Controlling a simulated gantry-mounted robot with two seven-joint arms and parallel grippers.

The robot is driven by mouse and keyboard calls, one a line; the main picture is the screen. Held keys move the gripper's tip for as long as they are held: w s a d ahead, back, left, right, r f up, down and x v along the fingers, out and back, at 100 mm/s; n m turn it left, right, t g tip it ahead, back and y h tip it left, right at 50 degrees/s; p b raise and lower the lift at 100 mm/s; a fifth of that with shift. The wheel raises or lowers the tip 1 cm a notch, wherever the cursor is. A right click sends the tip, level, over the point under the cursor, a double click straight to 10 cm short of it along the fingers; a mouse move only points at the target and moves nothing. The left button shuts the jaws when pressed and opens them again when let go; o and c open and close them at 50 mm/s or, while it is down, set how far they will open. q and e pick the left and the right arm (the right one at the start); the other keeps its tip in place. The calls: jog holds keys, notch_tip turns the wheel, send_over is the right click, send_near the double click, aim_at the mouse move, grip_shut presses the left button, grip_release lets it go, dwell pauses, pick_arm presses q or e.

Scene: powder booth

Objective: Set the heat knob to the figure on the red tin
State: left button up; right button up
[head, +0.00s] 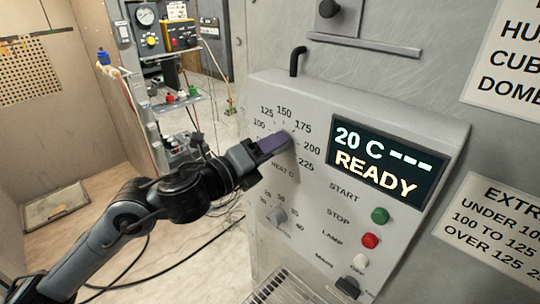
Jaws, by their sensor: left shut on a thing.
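The heat knob (289,139) is on the upper left of the grey control panel, inside a ring of figures from 100 to 225. My left gripper (275,146) reaches it from the left and is shut on it. The purple-grey fingers cover most of the knob, so I cannot tell which figure it points at. The display (388,165) on the panel reads "20 C ---" and "READY". I cannot make out a red tin with a figure. My right gripper is not in view.
Below the heat knob is a smaller knob (277,215). To its right are a green button (380,215), a red button (370,240) and a black switch (348,287). A black hooked handle (297,62) rises above the panel. Small items stand on a shelf (185,100) behind.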

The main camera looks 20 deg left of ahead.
pick_arm(q)
jog(key=shift+m+b, duration=0.7)
jog(key=shift+m, duration=0.6)
jog(key=o, duration=1.1)
jog(key=shift+c, duration=0.2)
jog(key=b+v, duration=0.1)
jog(key=v, duration=0.9)
jog(key=shift+s+a, duration=0.2)
jog(key=shift+s, duration=0.15)
